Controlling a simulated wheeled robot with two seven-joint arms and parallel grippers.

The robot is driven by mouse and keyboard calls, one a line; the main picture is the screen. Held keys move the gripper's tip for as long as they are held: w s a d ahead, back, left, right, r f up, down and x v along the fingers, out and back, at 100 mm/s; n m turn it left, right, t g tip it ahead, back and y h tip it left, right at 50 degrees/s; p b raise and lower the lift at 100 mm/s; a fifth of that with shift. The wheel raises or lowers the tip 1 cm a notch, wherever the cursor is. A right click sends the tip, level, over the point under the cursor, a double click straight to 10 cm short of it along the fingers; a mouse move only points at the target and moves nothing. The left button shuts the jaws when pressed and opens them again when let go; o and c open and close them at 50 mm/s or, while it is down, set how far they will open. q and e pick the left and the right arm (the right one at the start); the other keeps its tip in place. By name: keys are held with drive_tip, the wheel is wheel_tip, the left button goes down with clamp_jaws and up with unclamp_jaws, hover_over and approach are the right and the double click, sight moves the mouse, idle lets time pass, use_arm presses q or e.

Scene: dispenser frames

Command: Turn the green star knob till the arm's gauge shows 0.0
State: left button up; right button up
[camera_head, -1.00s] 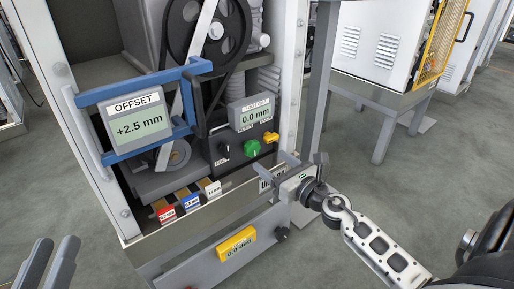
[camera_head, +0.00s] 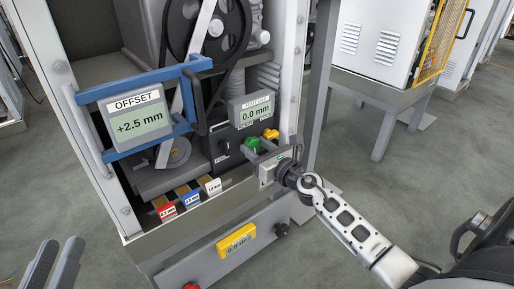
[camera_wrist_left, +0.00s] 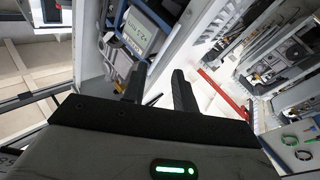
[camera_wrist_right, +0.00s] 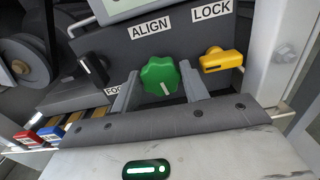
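The green star knob (camera_head: 252,144) sits on the dark panel inside the cabinet; it also shows under the ALIGN label in the right wrist view (camera_wrist_right: 160,76). The arm's gauge (camera_head: 138,122), marked OFFSET, hangs on the blue swing arm (camera_head: 186,72) and reads +2.5 mm. My right gripper (camera_head: 263,151) is at the knob. In the right wrist view its fingers (camera_wrist_right: 158,84) are apart, one on each side of the knob; firm contact cannot be told. My left gripper (camera_head: 54,262) is open and empty at the lower left, away from the cabinet; its fingers also show in the left wrist view (camera_wrist_left: 160,85).
A yellow LOCK handle (camera_wrist_right: 222,61) is just right of the knob, and a black knob (camera_wrist_right: 93,68) is left. A second gauge (camera_head: 255,112) reads 0.0 mm. Red, blue and white tagged pieces (camera_head: 191,197) lie in front. A yellow display (camera_head: 236,240) is below.

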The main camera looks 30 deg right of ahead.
idle(0.3)
